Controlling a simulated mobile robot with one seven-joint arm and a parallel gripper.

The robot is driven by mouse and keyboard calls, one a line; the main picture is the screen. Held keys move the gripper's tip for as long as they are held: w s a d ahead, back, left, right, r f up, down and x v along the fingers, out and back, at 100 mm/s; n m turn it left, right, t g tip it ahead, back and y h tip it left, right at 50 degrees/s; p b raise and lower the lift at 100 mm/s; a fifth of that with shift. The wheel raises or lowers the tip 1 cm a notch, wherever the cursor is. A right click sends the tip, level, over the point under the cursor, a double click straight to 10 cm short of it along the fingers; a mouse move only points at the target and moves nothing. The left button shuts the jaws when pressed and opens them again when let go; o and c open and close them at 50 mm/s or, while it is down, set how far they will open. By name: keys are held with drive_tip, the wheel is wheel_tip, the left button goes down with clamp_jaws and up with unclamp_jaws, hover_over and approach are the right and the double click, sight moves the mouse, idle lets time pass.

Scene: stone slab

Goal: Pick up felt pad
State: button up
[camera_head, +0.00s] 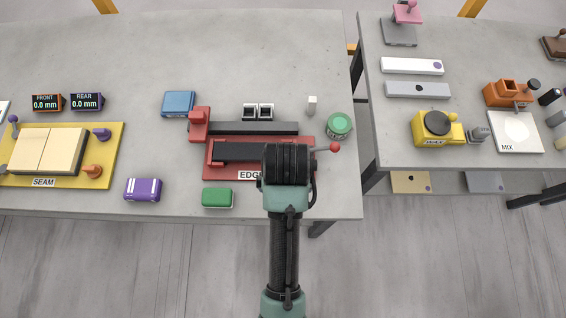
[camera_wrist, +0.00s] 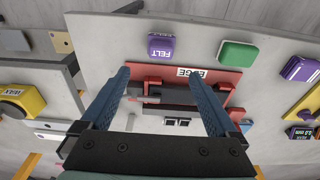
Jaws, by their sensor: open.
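The felt pad (camera_wrist: 161,46) is a small purple block with a white FELT label. In the wrist view it lies on the grey slab near its edge, beyond and between my fingertips. In the head view my arm hides it. My gripper (camera_wrist: 160,72) has two blue fingers, spread wide with nothing between them. It hangs over the red EDGE fixture, apart from the pad. In the head view my dark wrist covers part of that fixture and the fingertips do not show.
The red EDGE fixture (camera_head: 222,172) with its red-knobbed lever stands close to the pad. A green block (camera_head: 217,197) and a striped purple block (camera_head: 143,190) lie along the front edge. A green-lidded jar (camera_head: 339,125) stands right of the fixture. A gap separates the second table (camera_head: 400,150).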

drive_tip(key=f, duration=0.6)
drive_tip(key=shift+w+f, duration=0.2)
drive_tip(key=shift+w, duration=0.15)
drive_tip(key=shift+w+a+f+p, duration=0.1)
drive_tip(key=shift+w+f+p, duration=0.15)
drive_tip(key=shift+f, duration=0.8)
drive_tip(key=shift+w+d+f+p, duration=0.1)
drive_tip(key=shift+f+p, duration=0.2)
drive_tip(key=shift+f, duration=0.75)
drive_tip(key=shift+w+a+f+p, duration=0.1)
drive_tip(key=shift+w+f+p, duration=0.15)
drive_tip(key=shift+f, duration=0.8)
clamp_jaws()
drive_tip(key=shift+r, duration=0.1)
wheel_tip(320, 180, up, 10)
drive_tip(key=shift+f+b, duration=0.1)
drive_tip(key=shift+b, duration=0.35)
